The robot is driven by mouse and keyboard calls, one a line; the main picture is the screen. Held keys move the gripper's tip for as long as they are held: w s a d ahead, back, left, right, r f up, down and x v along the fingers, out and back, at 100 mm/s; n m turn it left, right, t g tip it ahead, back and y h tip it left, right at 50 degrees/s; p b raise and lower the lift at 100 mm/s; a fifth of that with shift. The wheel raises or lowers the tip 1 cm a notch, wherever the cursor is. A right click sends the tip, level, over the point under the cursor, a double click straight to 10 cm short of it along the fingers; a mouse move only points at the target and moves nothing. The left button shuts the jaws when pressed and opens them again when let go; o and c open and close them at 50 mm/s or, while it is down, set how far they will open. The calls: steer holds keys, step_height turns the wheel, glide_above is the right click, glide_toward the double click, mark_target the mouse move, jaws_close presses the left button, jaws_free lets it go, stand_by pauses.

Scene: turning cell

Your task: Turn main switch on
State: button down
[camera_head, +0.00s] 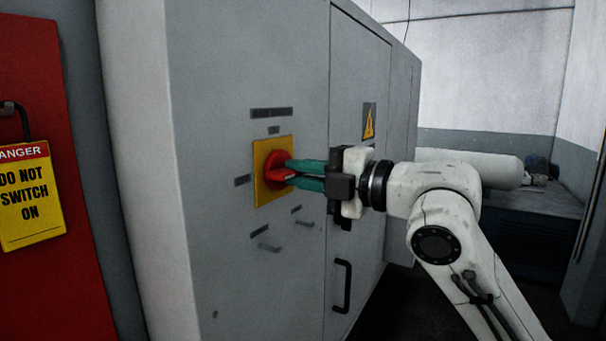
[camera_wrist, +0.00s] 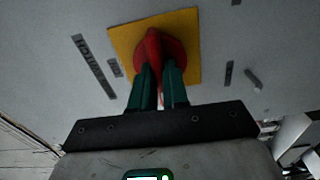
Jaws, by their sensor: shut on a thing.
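The main switch is a red rotary knob (camera_head: 278,170) on a yellow square plate (camera_head: 265,198), mounted on the front of a grey cabinet. My gripper (camera_head: 288,172) reaches it from the right, and its two green fingers are shut on the knob's raised grip. In the wrist view the red knob (camera_wrist: 153,48) sits between the green fingers (camera_wrist: 159,82), in front of the yellow plate (camera_wrist: 122,38). The grip appears in line with the fingers. The fingers hide part of the knob, and I cannot read its position marks.
A red panel (camera_head: 60,90) at the left carries a yellow tag (camera_head: 30,205) reading "DANGER DO NOT SWITCH ON".

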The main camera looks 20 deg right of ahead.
steer(key=m, duration=0.4)
steer(key=shift+a+b, duration=0.1)
steer(key=shift+b, duration=0.3)
steer(key=shift+r+m+p, duration=0.1)
steer(key=shift+m+p, duration=2.25)
steer(key=shift+m, duration=4.35)
steer(key=c, duration=1.2)
jaws_free()
steer(key=shift+w, duration=0.1)
steer(key=shift+o, duration=0.4)
